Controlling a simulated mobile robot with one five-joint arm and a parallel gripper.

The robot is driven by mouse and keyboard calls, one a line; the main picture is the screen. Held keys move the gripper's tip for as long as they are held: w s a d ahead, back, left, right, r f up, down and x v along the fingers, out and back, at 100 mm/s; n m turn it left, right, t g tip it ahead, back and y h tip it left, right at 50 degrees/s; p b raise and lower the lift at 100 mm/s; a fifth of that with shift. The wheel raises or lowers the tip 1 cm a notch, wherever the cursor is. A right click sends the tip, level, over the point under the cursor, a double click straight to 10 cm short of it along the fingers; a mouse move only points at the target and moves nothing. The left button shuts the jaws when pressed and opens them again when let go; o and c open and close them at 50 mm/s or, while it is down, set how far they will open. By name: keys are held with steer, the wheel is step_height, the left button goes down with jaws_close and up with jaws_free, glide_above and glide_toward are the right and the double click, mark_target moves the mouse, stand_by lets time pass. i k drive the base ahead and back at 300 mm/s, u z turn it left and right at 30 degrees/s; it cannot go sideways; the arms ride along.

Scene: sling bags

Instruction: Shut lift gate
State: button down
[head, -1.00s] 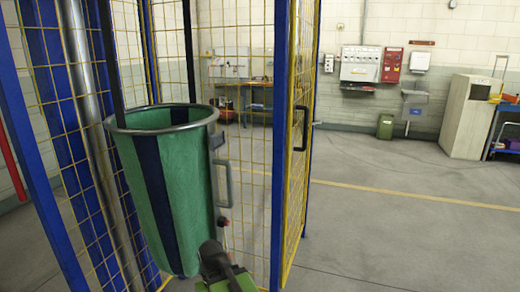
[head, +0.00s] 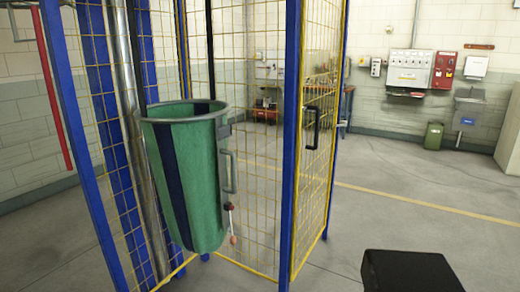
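The lift gate appears to be the yellow-framed mesh panel (head: 322,165) on the right side of the blue-posted cage, seen at a steep angle. A black upright handle (head: 312,130) is fixed near its left edge. The panel runs back from the front blue post (head: 291,150); I cannot tell whether it is latched or ajar. A green and navy sling bag (head: 190,175) with a grey rim hangs to the left of that post. My gripper's fingers are not in view. A black block at the bottom right is probably part of my arm, apart from the gate.
A grey handle (head: 229,172) is on the bag's right side, with a small red-tipped rod (head: 231,225) below it. Red and grey wall boxes (head: 445,68) and a green bin (head: 433,136) stand at the back. The floor (head: 430,218) right of the cage is clear.

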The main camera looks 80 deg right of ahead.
mark_target(301, 77)
steer(key=u, duration=0.6)
steer(key=k, duration=2.3)
steer(key=z, duration=1.7)
steer(key=i, duration=0.95)
steer(key=z, duration=0.05)
